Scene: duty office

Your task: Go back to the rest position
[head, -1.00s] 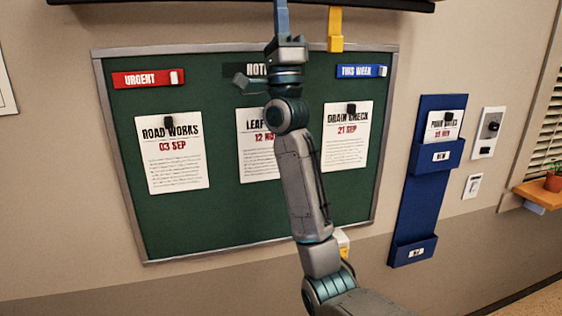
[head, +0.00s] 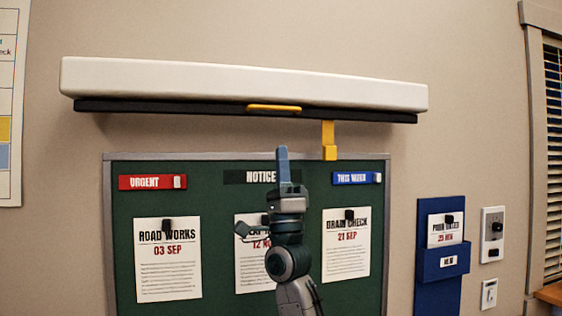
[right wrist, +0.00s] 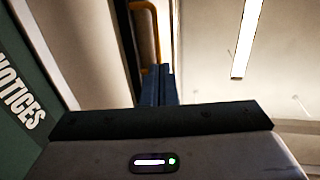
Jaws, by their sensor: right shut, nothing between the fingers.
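My right gripper (head: 283,153) points straight up in front of the green notice board (head: 205,258), its blue fingers shut with nothing between them. In the head view the fingertips lie just below the black lower edge of the white housing above the board. The right wrist view shows the shut blue fingers (right wrist: 158,85) and a yellow handle (right wrist: 146,20) beyond them. My right arm hides part of the middle notice (head: 250,275). My left gripper is not in view.
The long white housing (head: 240,82) with a yellow handle (head: 273,108) juts out above the board. Notices are pinned on the board. A blue wall pocket (head: 428,292), a switch panel (head: 492,232) and a window blind are at the right.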

